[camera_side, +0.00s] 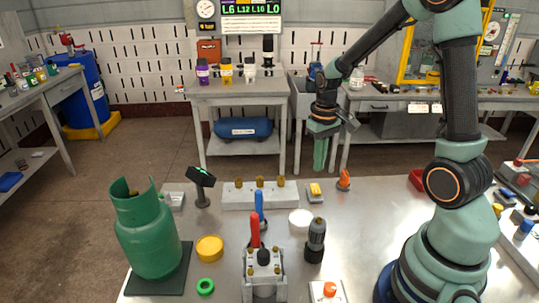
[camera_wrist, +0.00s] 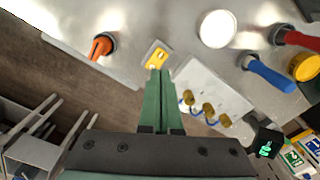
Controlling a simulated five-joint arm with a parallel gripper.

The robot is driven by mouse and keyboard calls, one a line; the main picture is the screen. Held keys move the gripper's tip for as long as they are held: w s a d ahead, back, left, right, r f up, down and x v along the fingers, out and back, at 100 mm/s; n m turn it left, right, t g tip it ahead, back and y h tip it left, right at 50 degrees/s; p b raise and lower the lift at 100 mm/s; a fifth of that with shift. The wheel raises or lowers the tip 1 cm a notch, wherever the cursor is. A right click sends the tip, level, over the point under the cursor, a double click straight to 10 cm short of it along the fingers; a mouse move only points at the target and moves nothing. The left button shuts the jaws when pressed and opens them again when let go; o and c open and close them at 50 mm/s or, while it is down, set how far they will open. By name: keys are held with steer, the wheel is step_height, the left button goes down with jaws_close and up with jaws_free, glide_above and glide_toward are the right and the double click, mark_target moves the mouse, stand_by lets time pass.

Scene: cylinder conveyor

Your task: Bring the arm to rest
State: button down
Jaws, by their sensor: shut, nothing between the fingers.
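My gripper (camera_side: 321,155) hangs in the air above the far edge of the steel table in the side view, fingers pointing down. In the wrist view its two green fingers (camera_wrist: 157,100) lie together, shut, with nothing between them. The fingers touch nothing that I can see. A green gas cylinder (camera_side: 150,235) stands upright on a dark square plate (camera_side: 181,268) at the table's left.
A grey block with brass fittings (camera_side: 235,196), a yellow-topped box (camera_side: 315,190) and an orange-handled part (camera_side: 344,180) line the table's far edge. Red (camera_side: 253,230) and blue (camera_side: 259,205) handles, a dark cylindrical tool (camera_side: 315,240) and a yellow cap (camera_side: 209,247) stand nearer.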

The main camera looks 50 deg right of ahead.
steer(key=s+a+r+n+t, duration=0.1)
steer(key=s+a+r+t, duration=0.1)
steer(key=a+r, duration=0.4)
steer(key=s+a+r+n+t, duration=0.2)
steer(key=s+a+r+t, duration=0.1)
steer(key=a+r, duration=0.4)
steer(key=shift+s+a+r+t, duration=0.2)
steer(key=shift+r+t, duration=0.1)
steer(key=shift+r, duration=0.65)
steer(key=w+d+f+n+g, duration=0.2)
steer(key=w+d+f+n, duration=0.1)
steer(key=d, duration=0.4)
steer(key=w+d+f+n+g, duration=0.3)
steer(key=d+n, duration=0.3)
steer(key=d, duration=0.2)
steer(key=shift+w+f+g, duration=0.3)
steer(key=shift+w+f, duration=0.2)
steer(key=shift+f, duration=0.35)
